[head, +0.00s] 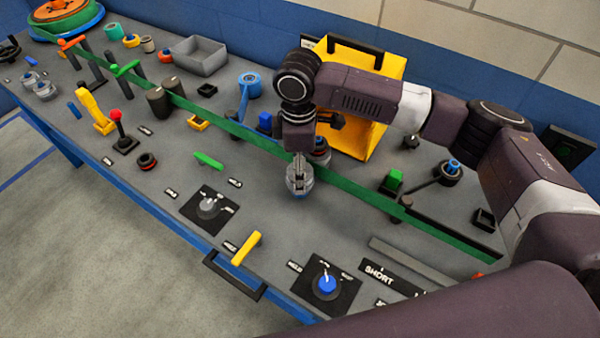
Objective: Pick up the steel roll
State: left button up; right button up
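My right arm comes in from the right, and its gripper (299,182) points down over the middle of the grey bench, close to the long green strip. A silver-grey rounded shape shows at the gripper's end. I cannot tell whether this is only the fingers or the steel roll held between them, nor whether it touches the bench. No other piece can be made out for certain as the steel roll. My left gripper is not in view.
A yellow box (372,75) stands behind the gripper. The green strip (235,128) crosses the bench (130,205) diagonally. A grey knob (208,206) and a blue knob (326,285) are in front.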

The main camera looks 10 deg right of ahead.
jog(key=shift+f, duration=0.6)
jog(key=c, duration=1.2)
jog(key=shift+r, duration=0.1)
jog(key=shift+w+r, duration=0.1)
jog(key=shift+r, duration=0.3)
jog(key=shift+r+b, duration=0.8)
jog(key=shift+r, duration=8.75)
